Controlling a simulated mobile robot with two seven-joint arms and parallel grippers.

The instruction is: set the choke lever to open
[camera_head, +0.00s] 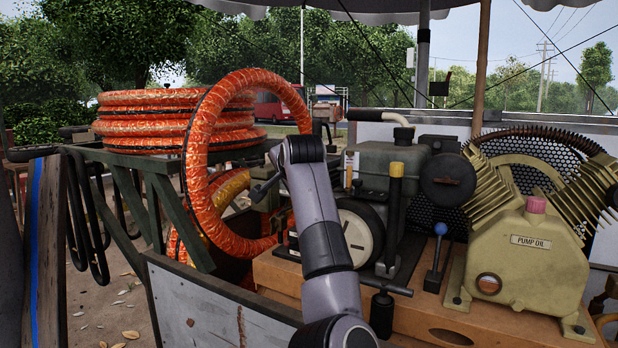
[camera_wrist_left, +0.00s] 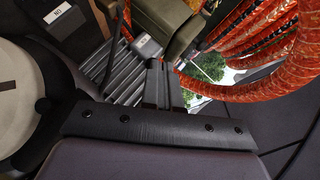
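My left arm reaches up past the engine in the head view, and its wrist hides part of the engine's left side. In the left wrist view, the dark fingers of my left gripper (camera_wrist_left: 162,86) point away from the camera and lie close together, with nothing clear between them. Just past their tips is an olive housing (camera_wrist_left: 186,42). A thin metal rod (camera_wrist_left: 196,72), possibly the choke lever, sticks out beside it. I cannot tell whether the fingers touch it, or its setting. The engine (camera_head: 385,165) stands on the wooden cart deck. My right gripper is not in view.
A coiled orange hose (camera_head: 160,125) lies on a rack at left, with a loop (camera_head: 200,170) hanging close to my left wrist. A blue-knobbed lever (camera_head: 437,250), a black T-handle (camera_head: 385,290) and the pump (camera_head: 525,245) stand to the right. Ribbed metal (camera_wrist_left: 125,72) lies near the fingers.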

